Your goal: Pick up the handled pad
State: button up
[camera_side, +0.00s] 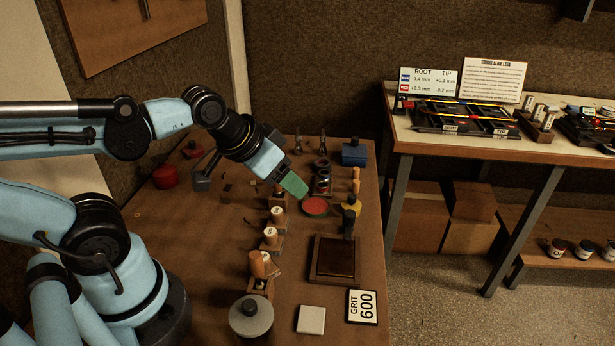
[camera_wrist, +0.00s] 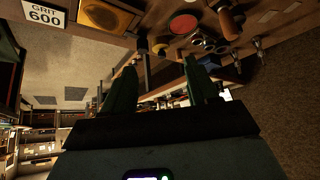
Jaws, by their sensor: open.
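My gripper (camera_side: 294,185) has green fingers and hangs over the middle of the brown bench, tilted down to the right. In the wrist view its two fingers (camera_wrist: 160,72) stand apart with nothing held between them. A tan wooden handle (camera_side: 260,264) stands on a small block at the near middle of the bench, below my gripper in the side view. A grey round pad with a dark knob (camera_side: 251,313) sits at the near edge. I cannot tell for certain which of these is the handled pad. Neither is touched by my gripper.
A red disc (camera_side: 315,206) lies near my fingertips. A brown framed tray (camera_side: 318,276), a pale square block (camera_side: 311,319) and a GRIT 600 card (camera_side: 361,307) lie to the near right. Labelled wooden cylinders (camera_side: 270,237) stand mid-bench. A blue box (camera_side: 355,152) is at the back.

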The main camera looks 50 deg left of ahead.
jog(key=shift+s+d+f+m+g+h, duration=0.3)
jog(key=shift+s+f+m+g, duration=0.95)
jog(key=shift+m, duration=3.25)
jog(key=shift+s+d+f+m+g+h, duration=0.1)
jog(key=shift+s+d+f+m+g, duration=1.05)
jog(key=shift+m, duration=3.35)
jog(key=shift+s+a+f+m+g+h, duration=0.25)
jog(key=shift+s+f+m+g, duration=1.05)
jog(key=shift+m, duration=3.2)
jog(key=shift+g, duration=0.5)
jog(key=shift+w+d+f, duration=0.1)
jog(key=shift+d+f, duration=0.05)
jog(key=shift+f, duration=1)
jog(key=shift+d+f, duration=0.15)
jog(key=shift+f, duration=1)
grip_shut()
